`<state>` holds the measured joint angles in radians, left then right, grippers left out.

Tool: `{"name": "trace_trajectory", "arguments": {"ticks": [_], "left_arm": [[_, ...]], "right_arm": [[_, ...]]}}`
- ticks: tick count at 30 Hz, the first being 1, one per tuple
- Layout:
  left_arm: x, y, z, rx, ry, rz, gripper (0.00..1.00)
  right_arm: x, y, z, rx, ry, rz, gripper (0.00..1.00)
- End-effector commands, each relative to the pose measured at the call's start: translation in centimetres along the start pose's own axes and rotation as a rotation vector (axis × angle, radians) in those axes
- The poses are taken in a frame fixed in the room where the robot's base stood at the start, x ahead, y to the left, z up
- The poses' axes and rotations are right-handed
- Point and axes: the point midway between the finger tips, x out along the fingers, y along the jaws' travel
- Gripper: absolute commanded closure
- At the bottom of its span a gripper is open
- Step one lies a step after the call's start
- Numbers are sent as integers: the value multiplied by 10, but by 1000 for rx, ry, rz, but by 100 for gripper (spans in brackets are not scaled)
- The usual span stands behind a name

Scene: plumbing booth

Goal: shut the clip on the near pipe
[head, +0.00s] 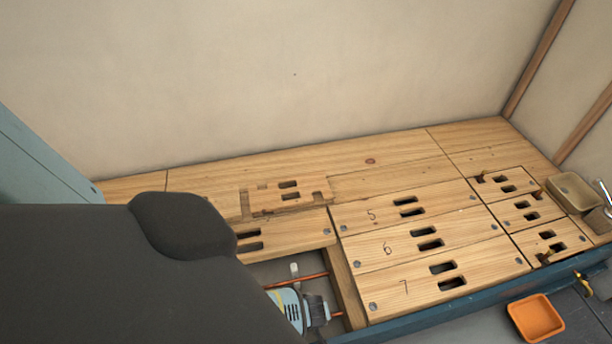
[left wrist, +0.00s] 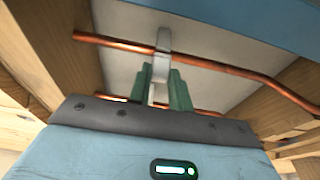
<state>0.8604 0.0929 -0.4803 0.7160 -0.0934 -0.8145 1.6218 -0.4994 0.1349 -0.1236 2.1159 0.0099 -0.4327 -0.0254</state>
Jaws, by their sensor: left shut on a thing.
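The near copper pipe (head: 337,314) shows in the floor opening, just right of my left gripper (head: 318,312). In the left wrist view a copper pipe (left wrist: 220,67) runs across the top, with a pale clip (left wrist: 163,40) around it. My left gripper (left wrist: 161,72) has its green fingers shut on the lower part of this clip. Whether the clip's strap is latched cannot be told. The far copper pipe (head: 305,276) has a white clip (head: 294,269) standing on it. My arm and hand hide the near clip in the head view. My right gripper is not in view.
A wooden joist (head: 345,285) bounds the opening on the right, and a blue rail (head: 400,323) runs along the front. Numbered slotted boards (head: 460,235) cover the floor to the right. An orange tray (head: 536,318) and a tan bin (head: 573,193) stand at the right.

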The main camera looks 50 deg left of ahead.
Motion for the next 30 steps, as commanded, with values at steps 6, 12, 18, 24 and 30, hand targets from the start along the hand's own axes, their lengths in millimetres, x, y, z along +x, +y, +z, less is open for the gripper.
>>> {"name": "trace_trajectory", "arguments": {"ticks": [6,12,18,24,30], "left_arm": [[1,-2,1,-1,3,-4,100],[1,-2,1,-1,3,-4,100],[1,-1,1,-1,3,-3,58],[0,-1,0,0,4,-1,58],[-9,0,0,-1,4,1,58]], "right_arm": [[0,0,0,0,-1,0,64],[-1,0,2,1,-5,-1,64],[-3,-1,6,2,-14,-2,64],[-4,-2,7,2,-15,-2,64],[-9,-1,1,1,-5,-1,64]]}}
